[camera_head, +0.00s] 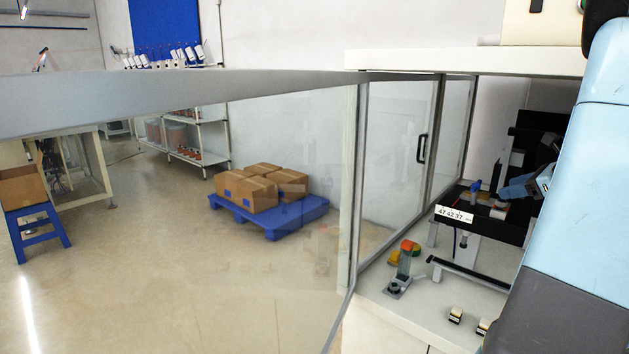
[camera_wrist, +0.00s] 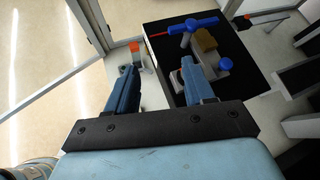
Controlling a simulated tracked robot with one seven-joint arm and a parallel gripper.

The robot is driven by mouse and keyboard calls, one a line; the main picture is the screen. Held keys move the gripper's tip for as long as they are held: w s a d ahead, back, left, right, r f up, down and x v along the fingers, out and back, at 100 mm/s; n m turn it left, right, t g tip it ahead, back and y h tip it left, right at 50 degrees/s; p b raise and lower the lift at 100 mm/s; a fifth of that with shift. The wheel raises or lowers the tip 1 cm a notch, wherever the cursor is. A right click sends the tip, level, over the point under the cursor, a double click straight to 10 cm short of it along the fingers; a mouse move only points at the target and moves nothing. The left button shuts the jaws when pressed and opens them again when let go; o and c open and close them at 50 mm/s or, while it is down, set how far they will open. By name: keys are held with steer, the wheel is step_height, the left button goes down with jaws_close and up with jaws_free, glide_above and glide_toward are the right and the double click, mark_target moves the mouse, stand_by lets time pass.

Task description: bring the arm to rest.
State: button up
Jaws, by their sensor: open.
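My arm, light blue, comes in at the right of the head view and reaches into a glass-walled cabinet. My gripper (camera_wrist: 158,68) has its two blue fingers well apart, with nothing between them. In the head view my gripper (camera_head: 522,187) is partly hidden by the arm and dark parts. It is over or close to a black tray (camera_wrist: 155,32) with a blue T-shaped part (camera_wrist: 193,27), a tan block (camera_wrist: 205,42) and a blue round-topped part (camera_wrist: 225,65). I cannot tell whether the right finger touches anything in the tray.
A glass door (camera_head: 290,190) with a grey frame stands open at the left. The tray carries a number label (camera_head: 455,214). Outside, cartons (camera_head: 247,190) lie on a blue pallet (camera_head: 270,219).

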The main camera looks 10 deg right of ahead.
steer(key=s+a+r+n+g, duration=0.1)
steer(key=s+a+n+g, duration=0.15)
steer(key=a+n, duration=0.75)
steer(key=s+a+r+n+g, duration=0.1)
steer(key=a+n+g, duration=0.2)
steer(key=a, duration=1.2)
steer(key=s+a+n+h, duration=0.3)
steer(key=s+a+n, duration=0.8)
steer(key=s+n, duration=0.4)
steer(key=shift+a+n+h, duration=0.3)
steer(key=shift+n, duration=0.4)
steer(key=shift+f, duration=0.1)
